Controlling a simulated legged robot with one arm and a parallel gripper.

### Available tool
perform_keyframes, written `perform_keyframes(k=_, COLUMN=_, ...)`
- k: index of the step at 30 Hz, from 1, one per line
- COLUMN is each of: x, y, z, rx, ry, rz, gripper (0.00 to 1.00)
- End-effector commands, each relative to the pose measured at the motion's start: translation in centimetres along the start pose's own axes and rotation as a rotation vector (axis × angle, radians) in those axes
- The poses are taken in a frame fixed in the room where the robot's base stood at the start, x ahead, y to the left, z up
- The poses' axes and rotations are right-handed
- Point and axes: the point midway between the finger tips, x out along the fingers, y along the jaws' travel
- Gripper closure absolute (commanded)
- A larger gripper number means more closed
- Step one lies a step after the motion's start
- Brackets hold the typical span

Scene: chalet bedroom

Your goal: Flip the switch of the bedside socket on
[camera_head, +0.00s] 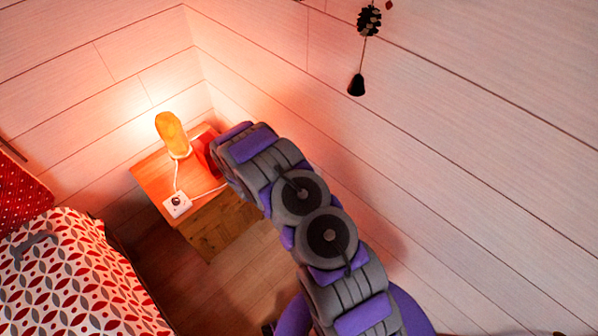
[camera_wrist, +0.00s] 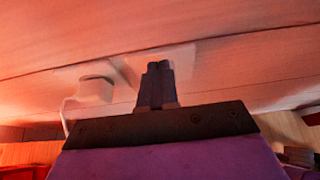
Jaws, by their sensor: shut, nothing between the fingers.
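In the wrist view, a pale wall plate (camera_wrist: 124,66), apparently the bedside socket, is fixed to the plank wall. A white plug-like piece (camera_wrist: 95,88) with a cord sits on its left part. My gripper (camera_wrist: 157,66) is shut and empty, its dark fingertips in front of the plate's right part. The fingers hide that part; I cannot make out the switch or tell whether they touch it. In the head view, my arm reaches to the wall beside the nightstand and hides the socket and the fingertips.
A wooden nightstand (camera_head: 155,175) stands in the corner. On it are a glowing orange lamp (camera_head: 172,134), a white box with a dark round centre (camera_head: 177,204), and a red object (camera_head: 203,152). A patterned bed (camera_head: 65,270) is at left. A pine-cone ornament (camera_head: 369,20) hangs on the wall.

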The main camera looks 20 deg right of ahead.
Motion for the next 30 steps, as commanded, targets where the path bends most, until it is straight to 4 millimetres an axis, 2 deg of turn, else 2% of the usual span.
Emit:
perform_keyframes(k=8, x=-3.1, y=0.2, z=-0.9, rx=-0.003, ry=-0.002, rz=0.000, gripper=1.00)
perform_keyframes(k=12, x=-6.4, y=0.4, z=0.1, rx=0.001, ry=-0.003, rz=0.003, gripper=1.00)
perform_keyframes(k=18, x=-9.9, y=0.2, z=0.8, rx=0.001, ry=0.000, rz=0.000, gripper=1.00)
perform_keyframes(k=24, x=-11.8, y=0.1, z=1.1, rx=0.001, ry=0.002, rz=-0.002, gripper=1.00)
perform_keyframes(k=30, x=-12.5, y=0.1, z=1.0, rx=0.001, ry=-0.001, rz=-0.004, gripper=1.00)
